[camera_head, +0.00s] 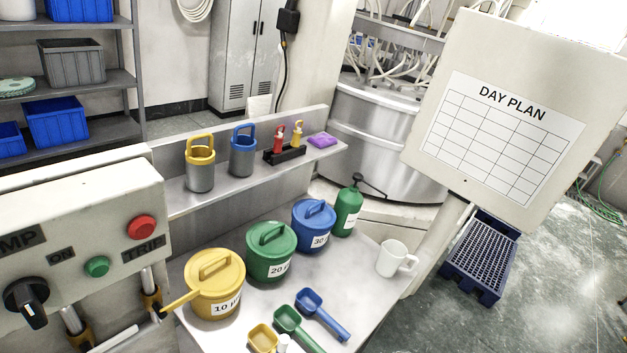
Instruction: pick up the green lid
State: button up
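The green lid (271,237) has a raised bar handle and sits on the green pot (268,267), whose label begins with "20". The pot stands on a pale bench (245,308), between a yellow lidded pot (215,285) on its left and a blue lidded pot (314,226) on its right. The lid's top is uncovered and nothing touches its handle. My gripper is not in view.
A green bottle (347,212) and a white mug (393,258) stand to the right. Yellow, green and blue scoops (322,315) lie in front. Behind, a ledge (240,183) holds two handled canisters. A control box (75,250) is left, a DAY PLAN board (510,125) right.

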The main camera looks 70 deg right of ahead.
aim_at(268, 239)
jog(key=z, duration=1.55)
jog(key=k, duration=1.1)
jog(key=z, duration=0.3)
jog(key=i, duration=1.7)
jog(key=u, duration=0.5)
